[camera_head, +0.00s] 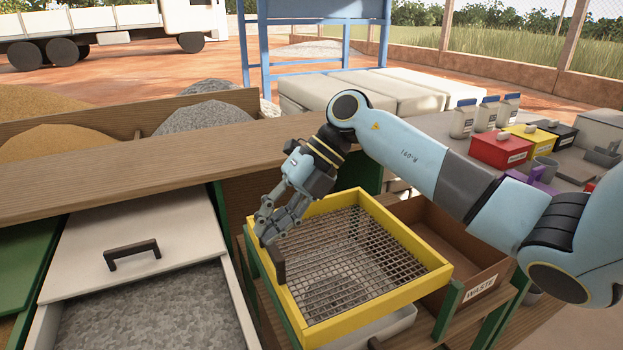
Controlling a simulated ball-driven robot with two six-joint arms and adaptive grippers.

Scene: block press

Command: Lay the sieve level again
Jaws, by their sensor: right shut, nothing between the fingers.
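The sieve (408,296) has a yellow frame and a wire mesh floor, and it sits over a green-posted stand (448,308) in the middle of the camera_head view. I cannot tell for sure whether it lies level or tilted. A dark handle (279,266) is at the sieve's left side. My right gripper (266,232) is shut and empty at the sieve's left back corner, just above the handle; I cannot tell whether it touches the frame. My left gripper is not in view.
A pale tray (390,329) shows under the sieve. A brown waste box (482,262) stands to its right. A lidded bin (130,245) with grey material is at the left. Red (500,150) and yellow (532,138) boxes and bottles stand at the back right.

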